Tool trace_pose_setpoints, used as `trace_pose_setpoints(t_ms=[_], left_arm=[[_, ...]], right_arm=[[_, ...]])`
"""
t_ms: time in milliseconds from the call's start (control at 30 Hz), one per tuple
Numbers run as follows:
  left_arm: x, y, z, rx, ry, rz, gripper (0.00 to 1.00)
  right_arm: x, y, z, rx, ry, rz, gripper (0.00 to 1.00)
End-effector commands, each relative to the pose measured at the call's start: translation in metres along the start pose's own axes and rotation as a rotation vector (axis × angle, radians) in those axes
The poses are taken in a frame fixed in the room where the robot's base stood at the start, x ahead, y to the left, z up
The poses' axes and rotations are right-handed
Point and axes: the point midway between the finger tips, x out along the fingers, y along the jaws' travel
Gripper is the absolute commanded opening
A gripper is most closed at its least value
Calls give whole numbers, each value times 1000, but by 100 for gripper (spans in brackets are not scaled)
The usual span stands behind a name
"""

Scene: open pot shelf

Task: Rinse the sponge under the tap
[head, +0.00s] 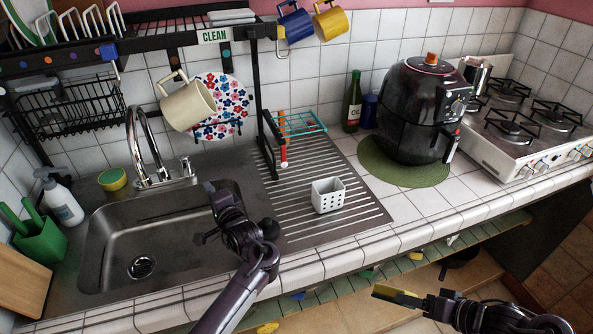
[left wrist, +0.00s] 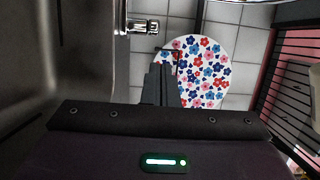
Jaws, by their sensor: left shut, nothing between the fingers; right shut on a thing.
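The chrome tap (head: 148,150) arches over the back of the steel sink (head: 190,240); its small lever (head: 187,166) stands to the right of the spout. In the left wrist view a chrome fitting (left wrist: 140,27) shows near the top. My left gripper (head: 212,190) is shut and empty, over the sink's right side; its dark fingers (left wrist: 158,84) show in the left wrist view. My right gripper (head: 418,302) is shut on a flat yellow and dark sponge (head: 396,294), in front of the counter at lower right.
A soap bottle (head: 60,198) and green holder (head: 40,242) stand left of the sink. A white basket (head: 328,195) sits on the drainer. A black air fryer (head: 420,105) stands at right.

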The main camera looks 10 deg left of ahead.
Motion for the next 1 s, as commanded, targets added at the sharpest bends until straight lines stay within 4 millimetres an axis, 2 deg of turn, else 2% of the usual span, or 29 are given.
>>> trace_pose_setpoints(t_ms=[33, 233, 700, 1000], left_arm=[[0, 11, 0, 0, 0, 0, 0], [8, 12, 0, 0, -1, -2, 0], [84, 12, 0, 1, -2, -1, 0], [100, 13, 0, 0, -1, 0, 0]], right_arm=[[6, 7, 5, 0, 0, 0, 21], [8, 8, 6, 0, 1, 0, 21], [5, 5, 4, 0, 0, 0, 21], [5, 5, 4, 0, 0, 0, 21]])
